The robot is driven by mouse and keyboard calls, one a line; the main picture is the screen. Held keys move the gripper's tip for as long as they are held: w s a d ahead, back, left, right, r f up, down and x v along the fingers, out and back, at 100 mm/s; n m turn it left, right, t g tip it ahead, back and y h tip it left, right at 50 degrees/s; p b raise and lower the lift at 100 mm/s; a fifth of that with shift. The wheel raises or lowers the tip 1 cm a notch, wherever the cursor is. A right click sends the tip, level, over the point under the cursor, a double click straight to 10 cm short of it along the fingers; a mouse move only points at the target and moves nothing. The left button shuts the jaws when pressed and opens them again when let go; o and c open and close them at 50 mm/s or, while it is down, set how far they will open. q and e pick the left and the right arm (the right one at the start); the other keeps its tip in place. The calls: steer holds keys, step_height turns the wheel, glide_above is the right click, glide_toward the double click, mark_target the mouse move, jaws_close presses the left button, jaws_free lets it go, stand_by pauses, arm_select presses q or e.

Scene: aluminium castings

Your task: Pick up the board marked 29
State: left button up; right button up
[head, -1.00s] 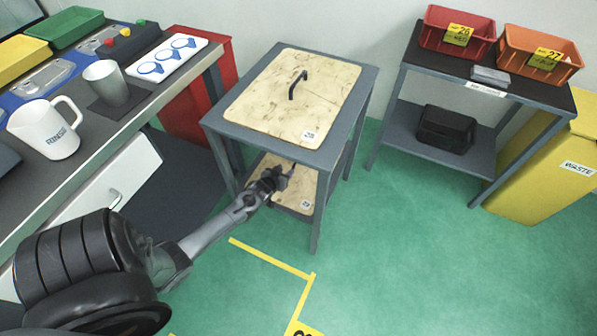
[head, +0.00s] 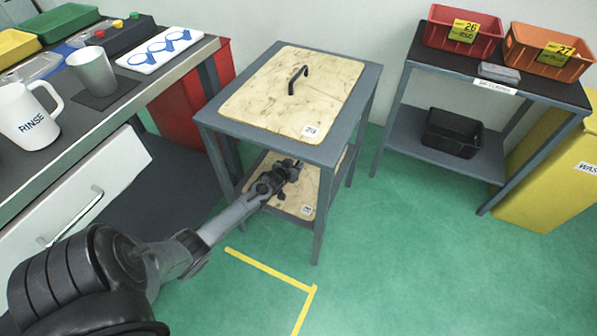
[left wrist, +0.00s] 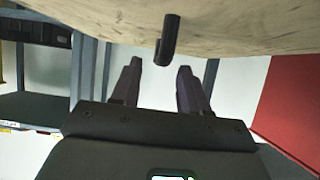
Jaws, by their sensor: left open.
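Two pale, stained wooden boards lie on a grey two-level stand in the head view, an upper board (head: 325,80) with a dark handle (head: 298,79) and a lower board (head: 310,190). My left gripper (head: 285,173) reaches in over the lower board, under the stand's top. In the left wrist view, the lower board (left wrist: 240,25) fills the top, with its dark hooked handle (left wrist: 168,40) just beyond my open, empty fingertips (left wrist: 158,72). My right gripper is not in view.
The stand's grey top frame (head: 345,130) and legs surround the lower level closely. A bench with a mug (head: 28,118) is at left. A shelf with red (head: 462,32) and orange bins (head: 548,50) is at right.

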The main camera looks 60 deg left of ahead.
arm_select(q)
steer(key=shift+b+x, duration=0.75)
steer(key=shift+x, duration=0.5)
steer(key=shift+c, duration=0.2)
jaws_close()
stand_by(0.3)
steer(key=shift+r, duration=0.2)
